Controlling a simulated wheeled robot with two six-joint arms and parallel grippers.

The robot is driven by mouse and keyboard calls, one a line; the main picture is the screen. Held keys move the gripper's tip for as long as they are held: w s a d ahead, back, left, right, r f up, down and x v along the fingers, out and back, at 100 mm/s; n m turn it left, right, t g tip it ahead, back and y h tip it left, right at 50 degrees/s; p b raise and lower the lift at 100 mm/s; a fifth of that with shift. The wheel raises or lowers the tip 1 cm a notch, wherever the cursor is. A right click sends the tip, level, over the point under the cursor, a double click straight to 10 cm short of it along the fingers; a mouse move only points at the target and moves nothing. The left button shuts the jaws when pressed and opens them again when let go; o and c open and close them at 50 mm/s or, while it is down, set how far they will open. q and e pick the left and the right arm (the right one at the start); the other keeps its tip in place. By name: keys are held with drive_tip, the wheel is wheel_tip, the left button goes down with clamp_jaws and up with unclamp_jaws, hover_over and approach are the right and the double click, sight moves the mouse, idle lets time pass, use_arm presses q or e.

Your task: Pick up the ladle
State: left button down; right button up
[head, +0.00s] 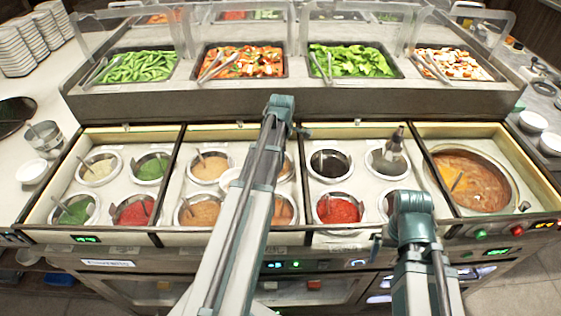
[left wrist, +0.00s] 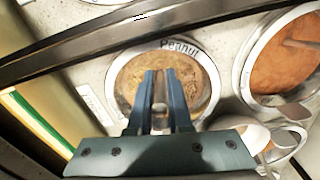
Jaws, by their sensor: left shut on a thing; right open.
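My left gripper (left wrist: 160,80) is shut on a thin, pale, upright piece, seemingly the ladle handle (left wrist: 160,98), over the well marked Peanut (left wrist: 203,72). Its tan sauce shows around the fingers in the left wrist view. The ladle's lower end is hidden. In the head view my left arm covers most of this well and the fingers. My right gripper (head: 376,247) is open at the front edge of the counter, to the right of the middle; only a small part shows beside its wrist.
A white bowl (head: 229,181) sits among the second section's wells; it also shows in the left wrist view (left wrist: 240,130). A pale, dark-topped object (head: 394,146) stands at a third-section well. Dark dividers separate the sections. Vegetable trays (head: 240,62) stand behind under clear guards.

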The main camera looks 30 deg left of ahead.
use_arm(q)
wheel_tip(320, 180, up, 9)
drive_tip(key=p, duration=0.8)
use_arm(e)
wheel_tip(320, 180, up, 9)
use_arm(q)
drive_tip(key=shift+f, duration=0.3)
use_arm(e)
drive_tip(key=shift+f, duration=0.25)
use_arm(q)
wheel_tip(320, 180, down, 8)
drive_tip(key=b, duration=0.8)
drive_tip(key=shift+r, duration=0.1)
use_arm(e)
wheel_tip(320, 180, down, 8)
use_arm(q)
drive_tip(key=shift+r, duration=0.15)
use_arm(e)
drive_tip(key=shift+r, duration=0.2)
use_arm(q)
wheel_tip(320, 180, up, 9)
drive_tip(key=p, duration=0.9)
use_arm(e)
wheel_tip(320, 180, up, 9)
